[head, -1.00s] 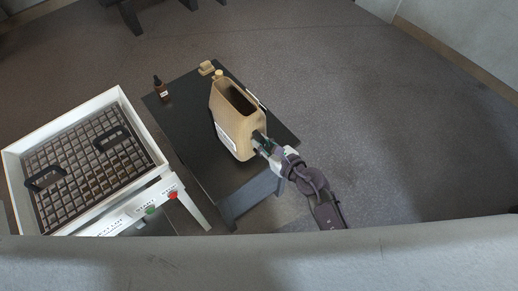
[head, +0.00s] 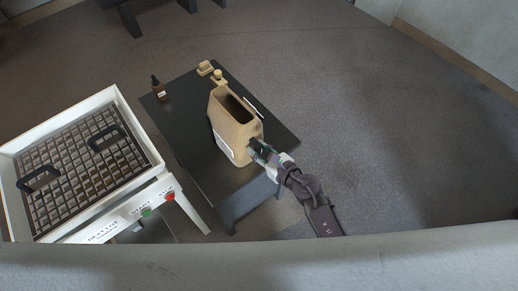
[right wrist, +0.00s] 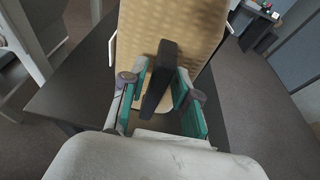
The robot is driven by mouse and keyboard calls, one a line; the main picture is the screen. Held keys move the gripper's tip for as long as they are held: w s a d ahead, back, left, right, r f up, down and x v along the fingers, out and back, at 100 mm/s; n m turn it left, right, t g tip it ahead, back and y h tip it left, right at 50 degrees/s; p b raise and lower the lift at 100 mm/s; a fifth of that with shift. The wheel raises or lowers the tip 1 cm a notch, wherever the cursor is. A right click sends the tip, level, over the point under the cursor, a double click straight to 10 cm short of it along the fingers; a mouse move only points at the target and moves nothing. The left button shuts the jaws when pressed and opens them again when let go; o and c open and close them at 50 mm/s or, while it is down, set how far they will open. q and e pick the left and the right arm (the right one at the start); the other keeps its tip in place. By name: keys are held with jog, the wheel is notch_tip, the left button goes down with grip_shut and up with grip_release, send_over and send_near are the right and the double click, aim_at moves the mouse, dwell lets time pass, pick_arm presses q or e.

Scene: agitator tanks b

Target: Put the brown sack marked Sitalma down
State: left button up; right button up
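The brown sack (head: 235,138), tan with an open top and a white label (head: 224,145), is upright over the black table (head: 185,120). The label's print is too small to read. My right gripper (head: 258,149) is at the sack's near right side. In the right wrist view, the sack (right wrist: 170,30) fills the top middle, and the teal-sided fingers of my right gripper (right wrist: 160,98) are closed around its black handle (right wrist: 160,75). I cannot tell whether the sack's bottom touches the table. My left gripper is not in view.
A brown dropper bottle (head: 158,87), a small tan block (head: 205,68) and a yellow-capped item (head: 218,75) stand at the table's far end. A white-framed machine with a grid (head: 80,165) stands close on the left. Table room is free left of the sack.

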jog(key=shift+o, duration=0.3)
jog(key=shift+r, duration=0.1)
jog(key=shift+s+r, duration=0.1)
jog(key=shift+r, duration=0.05)
jog(key=v, duration=1.2)
jog(key=shift+p, duration=0.4)
